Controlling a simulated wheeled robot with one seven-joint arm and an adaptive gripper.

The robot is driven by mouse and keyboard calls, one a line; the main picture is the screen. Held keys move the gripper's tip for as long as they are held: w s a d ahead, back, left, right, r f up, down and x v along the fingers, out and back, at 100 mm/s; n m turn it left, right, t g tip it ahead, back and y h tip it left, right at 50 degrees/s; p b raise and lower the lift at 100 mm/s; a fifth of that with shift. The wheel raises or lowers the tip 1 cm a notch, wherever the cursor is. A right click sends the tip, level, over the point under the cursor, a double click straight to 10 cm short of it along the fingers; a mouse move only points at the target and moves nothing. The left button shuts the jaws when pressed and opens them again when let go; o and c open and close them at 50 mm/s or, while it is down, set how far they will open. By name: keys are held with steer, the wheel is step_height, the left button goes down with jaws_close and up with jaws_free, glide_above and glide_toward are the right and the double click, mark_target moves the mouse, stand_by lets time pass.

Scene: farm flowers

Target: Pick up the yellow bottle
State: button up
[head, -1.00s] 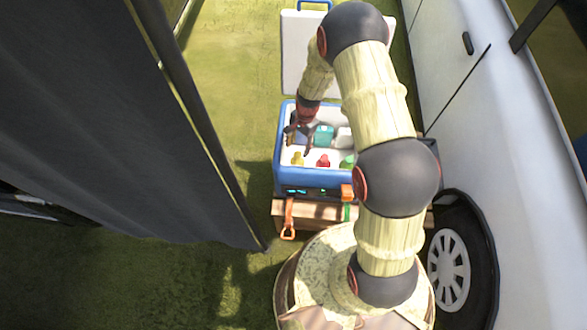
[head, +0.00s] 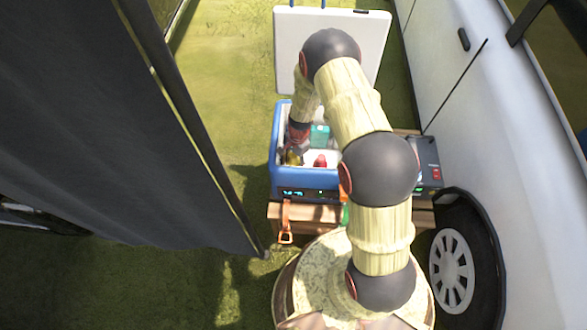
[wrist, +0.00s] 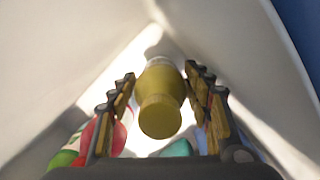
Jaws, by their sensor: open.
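The yellow bottle (wrist: 160,90) stands between the two open fingers of my gripper (wrist: 160,112) in the wrist view, with a small gap on each side. In the head view the yellow bottle (head: 292,158) shows at the front left inside the blue cooler (head: 273,165). My gripper (head: 297,147) reaches down into the cooler over it and partly hides it. The fingers are apart and not closed on the bottle.
A red bottle (head: 320,161) and a teal item (head: 320,135) are in the cooler beside the yellow bottle. The cooler's white inner walls (wrist: 60,60) are close on both sides. The white lid (head: 385,50) stands open behind. A van (head: 470,120) is at right.

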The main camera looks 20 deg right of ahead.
steer(key=shift+r, duration=0.1)
steer(key=c, duration=0.4)
steer(key=c, duration=0.7)
steer(key=shift+w, duration=0.1)
steer(key=shift+c, duration=0.6)
